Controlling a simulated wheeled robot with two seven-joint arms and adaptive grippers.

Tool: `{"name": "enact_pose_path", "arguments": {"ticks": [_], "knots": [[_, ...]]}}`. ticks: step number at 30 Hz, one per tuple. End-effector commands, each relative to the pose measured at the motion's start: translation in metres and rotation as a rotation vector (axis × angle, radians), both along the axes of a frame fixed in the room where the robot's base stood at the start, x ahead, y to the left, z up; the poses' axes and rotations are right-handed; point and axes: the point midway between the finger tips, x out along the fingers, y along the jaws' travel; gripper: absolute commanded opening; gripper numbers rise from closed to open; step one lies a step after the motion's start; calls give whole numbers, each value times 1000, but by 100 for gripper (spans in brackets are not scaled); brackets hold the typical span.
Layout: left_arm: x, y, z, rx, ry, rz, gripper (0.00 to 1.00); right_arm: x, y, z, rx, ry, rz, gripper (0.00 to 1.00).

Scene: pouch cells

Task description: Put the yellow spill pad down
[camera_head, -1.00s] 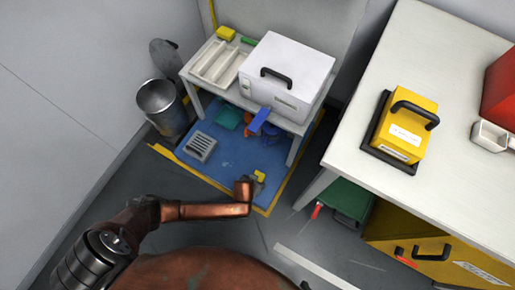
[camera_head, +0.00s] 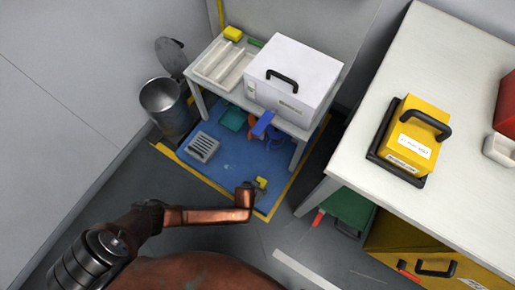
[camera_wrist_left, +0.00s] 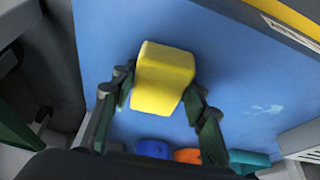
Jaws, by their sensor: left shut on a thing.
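The yellow spill pad (camera_wrist_left: 163,78) sits between the two fingers of my left gripper (camera_wrist_left: 160,100) in the left wrist view, with blue floor mat (camera_wrist_left: 225,60) behind it. My left gripper is shut on it. In the head view the pad (camera_head: 261,183) shows small at the near corner of the blue mat (camera_head: 225,170), partly hidden by my left arm. I cannot tell whether the pad touches the mat. My right gripper is not in view.
A grey slotted block (camera_head: 202,147), a green item (camera_head: 232,119) and a blue item (camera_head: 263,124) are at the mat. A low table with a white box (camera_head: 292,80) stands over its back. A metal bin (camera_head: 166,106) is left, a long white bench (camera_head: 365,165) right.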

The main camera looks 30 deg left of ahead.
Motion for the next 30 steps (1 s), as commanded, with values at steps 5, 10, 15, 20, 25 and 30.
{"name": "enact_pose_path", "arguments": {"ticks": [5,10,15,20,25,30], "knots": [[-1,0,-5,-2,5,0,46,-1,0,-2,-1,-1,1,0],[-3,1,-5,-2,7,2,58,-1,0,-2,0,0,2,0],[-3,1,-5,-1,8,3,58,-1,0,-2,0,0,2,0],[-3,1,-5,-1,7,2,58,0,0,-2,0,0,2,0],[-2,2,1,1,6,-2,58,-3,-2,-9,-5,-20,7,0],[-5,0,23,-2,0,3,58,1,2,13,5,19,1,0]]}}
